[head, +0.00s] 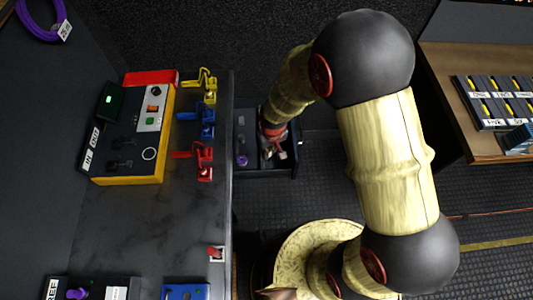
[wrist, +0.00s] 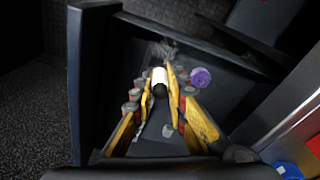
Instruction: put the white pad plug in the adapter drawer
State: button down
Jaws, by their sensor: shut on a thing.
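The white pad plug (wrist: 159,76), white with a black end, is between the yellow fingertips of my gripper (wrist: 160,85) in the wrist view. My gripper is shut on it. The adapter drawer (wrist: 86,70) is pulled open, and the gripper and plug are over its inside. I cannot tell whether the plug touches the drawer floor. In the head view the open drawer (head: 297,165) stands out from the right side of the bench, with my gripper (head: 273,152) over it. The plug cannot be made out there.
A purple piece (wrist: 200,77) lies in the drawer to the right of the fingers. The bench top (head: 150,215) holds a yellow and red box (head: 165,130) with switches, and yellow, blue and red clips (head: 204,162) along its edge. A wooden shelf (head: 450,80) stands at the right.

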jog(key=shift+w+a+f+b, duration=0.1)
jog(key=shift+w+f+b, duration=0.45)
jog(key=shift+f, duration=0.6)
jog(key=shift+w+a+f+b, duration=0.1)
jog(key=shift+w+f+b, duration=0.4)
jog(key=shift+f, duration=0.6)
jog(key=shift+w+f+b, duration=0.45)
jog(key=shift+w+f, duration=0.15)
jog(key=shift+f, duration=0.55)
jog(key=shift+f+b, duration=0.3)
jog(key=shift+f, duration=0.35)
jog(key=c, duration=1.8)
grip_release()
jog(key=shift+o, duration=0.2)
jog(key=shift+r, duration=0.1)
